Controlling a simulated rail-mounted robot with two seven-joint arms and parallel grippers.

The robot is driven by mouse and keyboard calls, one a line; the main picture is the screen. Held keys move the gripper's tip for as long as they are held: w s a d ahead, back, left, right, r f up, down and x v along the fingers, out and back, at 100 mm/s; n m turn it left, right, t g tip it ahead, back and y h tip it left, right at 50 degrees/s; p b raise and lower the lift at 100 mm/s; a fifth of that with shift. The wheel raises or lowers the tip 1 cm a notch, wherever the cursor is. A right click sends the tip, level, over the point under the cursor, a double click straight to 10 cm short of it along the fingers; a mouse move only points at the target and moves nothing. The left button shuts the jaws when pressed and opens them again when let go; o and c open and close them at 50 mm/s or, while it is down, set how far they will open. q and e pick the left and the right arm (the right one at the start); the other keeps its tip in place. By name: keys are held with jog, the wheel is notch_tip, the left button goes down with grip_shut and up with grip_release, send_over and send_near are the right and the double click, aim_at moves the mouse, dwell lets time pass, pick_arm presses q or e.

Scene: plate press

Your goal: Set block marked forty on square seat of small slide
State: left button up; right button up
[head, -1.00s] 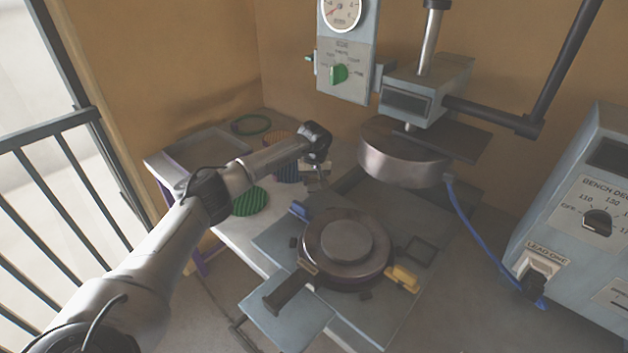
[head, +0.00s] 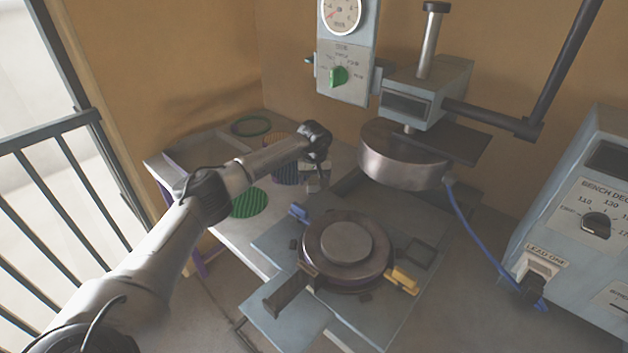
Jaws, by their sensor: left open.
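My left gripper (head: 315,166) is open and points down over the light bench at the back, right beside small grey blocks (head: 314,186). The gripper partly covers them, and no number on them can be read, so I cannot tell which is marked forty. A dark square outline (head: 421,251) lies on the grey plate right of the round heated disc; it looks like a square seat, but I cannot tell whether it belongs to the small slide. My right gripper is not in view.
The round disc (head: 346,243) sits on the press base below the raised press head (head: 404,158). Green (head: 249,203) and blue-dark ribbed discs lie near my left arm. A blue cable hangs from the press head to the control box (head: 585,225) at right.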

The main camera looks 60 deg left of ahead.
aim_at(314, 184)
pick_arm(q)
jog(key=shift+o, duration=0.4)
jog(key=r, duration=0.2)
jog(key=r+p, duration=0.1)
jog(key=r, duration=0.1)
jog(key=r+p, duration=0.1)
jog(key=r, duration=0.1)
jog(key=shift+s+d+r, duration=0.1)
jog(key=shift+s+d, duration=0.1)
jog(key=shift+d, duration=0.15)
jog(key=shift+r, duration=0.3)
jog(key=shift+d, duration=0.1)
